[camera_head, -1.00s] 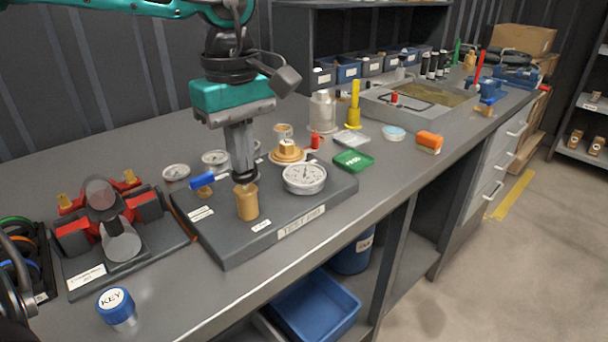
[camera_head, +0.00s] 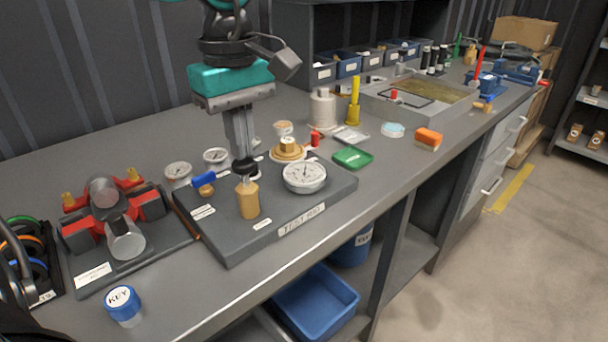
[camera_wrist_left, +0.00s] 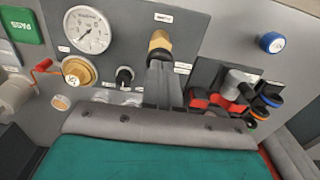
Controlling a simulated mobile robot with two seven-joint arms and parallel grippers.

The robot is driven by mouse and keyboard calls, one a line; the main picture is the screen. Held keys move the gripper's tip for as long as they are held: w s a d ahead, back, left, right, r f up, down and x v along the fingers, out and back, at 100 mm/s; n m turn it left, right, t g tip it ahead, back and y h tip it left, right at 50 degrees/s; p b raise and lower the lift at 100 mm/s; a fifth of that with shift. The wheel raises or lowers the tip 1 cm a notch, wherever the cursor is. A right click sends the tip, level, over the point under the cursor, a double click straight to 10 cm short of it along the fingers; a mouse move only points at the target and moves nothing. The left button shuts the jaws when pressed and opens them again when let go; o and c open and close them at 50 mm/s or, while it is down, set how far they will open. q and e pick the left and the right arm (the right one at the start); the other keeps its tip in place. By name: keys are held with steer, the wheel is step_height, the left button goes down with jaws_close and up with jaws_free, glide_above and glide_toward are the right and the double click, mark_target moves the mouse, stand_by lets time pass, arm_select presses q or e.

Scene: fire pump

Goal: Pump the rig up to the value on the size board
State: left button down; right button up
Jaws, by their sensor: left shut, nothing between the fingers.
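The test rig (camera_head: 240,243) is a dark slab on the bench. A brass pump knob (camera_head: 247,200) stands upright near its front edge. A white dial gauge (camera_head: 304,177) lies to its right; I cannot read its needle surely. My left gripper (camera_head: 245,174) is shut and empty, pointing down at the knob's top from behind. In the left wrist view the fingers (camera_wrist_left: 162,84) end close to the knob (camera_wrist_left: 160,42); I cannot tell if they touch. A blue-handled valve (camera_head: 204,179) sits left of the knob. I see no readable size board. My right gripper is not in view.
A blue-capped KEY pot (camera_head: 122,305) stands at the front left, before a red clamp fixture (camera_head: 110,215).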

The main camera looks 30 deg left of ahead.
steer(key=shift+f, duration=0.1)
